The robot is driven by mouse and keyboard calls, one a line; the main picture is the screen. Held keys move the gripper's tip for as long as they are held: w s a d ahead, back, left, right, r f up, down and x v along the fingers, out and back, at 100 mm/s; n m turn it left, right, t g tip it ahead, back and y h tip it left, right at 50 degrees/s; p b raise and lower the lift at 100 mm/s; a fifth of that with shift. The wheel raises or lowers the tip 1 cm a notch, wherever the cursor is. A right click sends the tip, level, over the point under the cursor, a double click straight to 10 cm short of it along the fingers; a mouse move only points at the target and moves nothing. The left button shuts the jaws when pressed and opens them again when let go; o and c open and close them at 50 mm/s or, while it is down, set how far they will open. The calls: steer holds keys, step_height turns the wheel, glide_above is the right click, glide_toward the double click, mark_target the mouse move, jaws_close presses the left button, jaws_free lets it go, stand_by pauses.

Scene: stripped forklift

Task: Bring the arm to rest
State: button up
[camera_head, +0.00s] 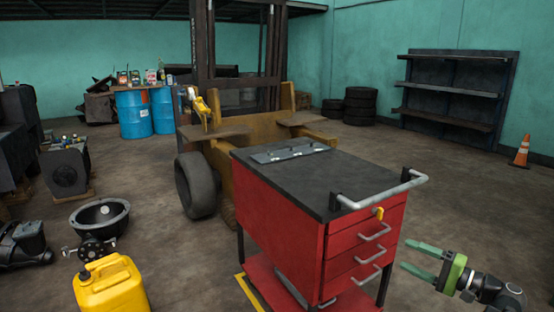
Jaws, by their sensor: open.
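My gripper (408,256) has two green fingers and is at the lower right of the head view. Its fingers are spread apart with nothing between them, and they point left toward the drawer front of the red tool cart (290,215). The fingertips appear close to the cart's lower right side in the picture; I cannot tell the exact gap. My dark arm behind the gripper runs off toward the lower right corner.
The cart has a grey push handle (385,192) above the gripper. A yellow jerrycan (108,287) stands at lower left, near a black bowl (100,216). A stripped forklift (245,140) stands behind the cart. Open floor lies right, toward a traffic cone (521,152) and shelves (452,88).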

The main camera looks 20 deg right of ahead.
steer(key=w+a+f+n+g+y, duration=0.1)
steer(key=w+a+n+g+y, duration=0.1)
steer(key=w+a, duration=0.4)
steer(key=w+a+f+n+g+y, duration=0.15)
steer(key=w+a, duration=0.25)
steer(key=a, duration=0.5)
steer(key=w+a+f+n+g, duration=0.2)
steer(key=a+f+g, duration=0.2)
steer(key=a, duration=0.6)
steer(key=w+a+f+n+g, duration=0.2)
steer(key=a+f+g, duration=0.1)
steer(key=a, duration=0.7)
steer(key=s+a+f+n+g+h, duration=0.2)
steer(key=a+f+g+h, duration=0.1)
steer(key=a+f, duration=0.3)
steer(key=s+a+f+n+g+h, duration=0.2)
steer(key=a+f, duration=0.2)
steer(key=a, duration=0.4)
steer(key=s+d+f+h, duration=0.2)
steer(key=d+f+h, duration=0.2)
steer(key=d+h, duration=0.3)
step_height(320, 180, up, 28)
steer(key=d+p, duration=0.1)
steer(key=p, duration=2.6)
steer(key=shift+w+d+f+n+p, duration=0.25)
steer(key=shift+w+d+n+p, duration=0.05)
steer(key=shift+d+n+p, duration=0.1)
steer(key=shift+c, duration=0.4)
